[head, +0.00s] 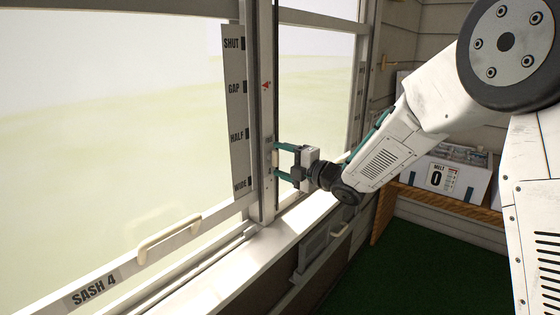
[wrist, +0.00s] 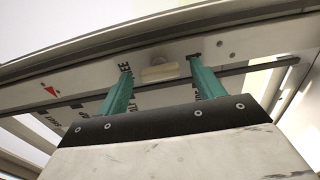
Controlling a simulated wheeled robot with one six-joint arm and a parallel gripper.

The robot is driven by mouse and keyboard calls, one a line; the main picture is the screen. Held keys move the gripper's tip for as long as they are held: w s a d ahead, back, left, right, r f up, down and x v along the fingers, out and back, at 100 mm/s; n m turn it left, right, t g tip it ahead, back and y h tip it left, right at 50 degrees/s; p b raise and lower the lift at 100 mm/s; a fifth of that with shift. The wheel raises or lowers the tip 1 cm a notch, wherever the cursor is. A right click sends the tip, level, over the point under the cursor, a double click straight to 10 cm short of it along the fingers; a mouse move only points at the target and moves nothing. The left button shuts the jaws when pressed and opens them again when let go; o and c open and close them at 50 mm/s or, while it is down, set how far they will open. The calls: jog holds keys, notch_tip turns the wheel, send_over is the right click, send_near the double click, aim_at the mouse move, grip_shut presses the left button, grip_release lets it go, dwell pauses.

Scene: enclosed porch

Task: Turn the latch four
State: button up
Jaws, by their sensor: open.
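A small cream latch (wrist: 160,73) sits on the pale window upright (wrist: 240,52). It shows between the two teal fingers of my gripper (wrist: 161,68) in the wrist view. In the head view my gripper (head: 279,160) is open at the upright, one finger above the other, with a cream piece (head: 275,159) between them. I cannot tell whether the fingers touch the latch. A red arrow mark (head: 266,86) is higher on the upright. The sash (head: 205,222) labelled SASH 4 is at the left, with a cream handle (head: 170,238). Lettering on the upright is partly hidden by my fingers.
A strip (head: 237,110) marked SHUT, GAP, HALF and WIDE stands left of the upright. The white sill (head: 270,248) runs below. At the right, a wooden shelf (head: 440,204) holds a white box (head: 447,176) with a card reading 0. Green floor (head: 420,270) is clear.

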jog(key=shift+w+a, duration=0.3)
jog(key=shift+a, duration=0.1)
jog(key=c, duration=1)
